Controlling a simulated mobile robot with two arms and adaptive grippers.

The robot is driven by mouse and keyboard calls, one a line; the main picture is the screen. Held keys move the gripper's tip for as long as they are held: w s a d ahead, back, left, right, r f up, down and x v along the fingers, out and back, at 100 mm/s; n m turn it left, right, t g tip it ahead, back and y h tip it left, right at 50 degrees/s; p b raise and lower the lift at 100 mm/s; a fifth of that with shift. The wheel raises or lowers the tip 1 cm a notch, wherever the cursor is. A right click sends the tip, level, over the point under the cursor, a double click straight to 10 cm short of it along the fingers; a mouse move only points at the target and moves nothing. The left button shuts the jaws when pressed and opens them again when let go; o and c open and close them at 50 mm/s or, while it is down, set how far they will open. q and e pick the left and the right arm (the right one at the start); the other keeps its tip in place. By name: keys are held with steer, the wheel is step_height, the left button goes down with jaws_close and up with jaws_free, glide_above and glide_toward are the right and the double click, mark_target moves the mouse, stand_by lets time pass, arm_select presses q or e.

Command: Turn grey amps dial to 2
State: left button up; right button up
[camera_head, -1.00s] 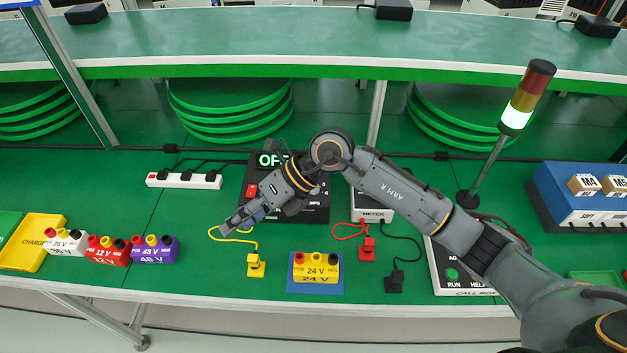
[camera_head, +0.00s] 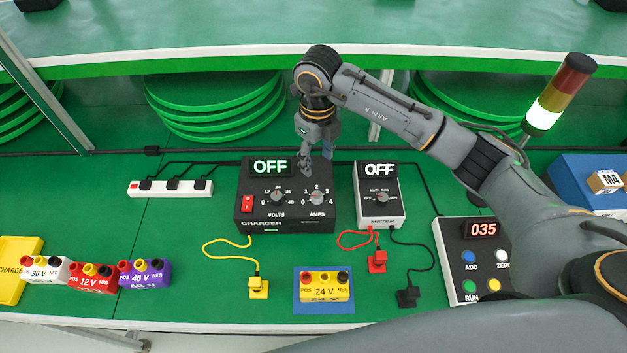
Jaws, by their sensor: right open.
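The black charger box (camera_head: 252,211) stands on the green bench with its display reading OFF. The grey amps dial (camera_head: 316,198) is on the right of its front, with marks from 0 to 4 around it. Its pointer is too small to read. The volts dial (camera_head: 277,197) is to its left. My right gripper (camera_head: 319,174) is open and empty, pointing down just above and behind the amps dial, apart from it as far as I can tell. My left gripper is not in view.
The grey meter (camera_head: 381,211) stands close at the charger's right, also reading OFF. A red switch (camera_head: 247,204) is on the charger's left. A yellow 24 V battery (camera_head: 324,287) sits in front on a blue mat. The call box (camera_head: 454,251) is farther right.

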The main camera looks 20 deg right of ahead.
mark_target(317, 195)
steer(key=f, duration=0.2)
steer(key=f+p, duration=0.1)
steer(key=f, duration=0.1)
steer(key=s+f+p, duration=0.1)
steer(key=f, duration=0.1)
steer(key=shift+f, duration=0.1)
step_height(317, 195, down, 6)
steer(key=shift+w+f+p, duration=0.1)
steer(key=shift+w+p, duration=0.05)
steer(key=shift+p, duration=0.6)
steer(key=shift+f, duration=0.2)
jaws_close()
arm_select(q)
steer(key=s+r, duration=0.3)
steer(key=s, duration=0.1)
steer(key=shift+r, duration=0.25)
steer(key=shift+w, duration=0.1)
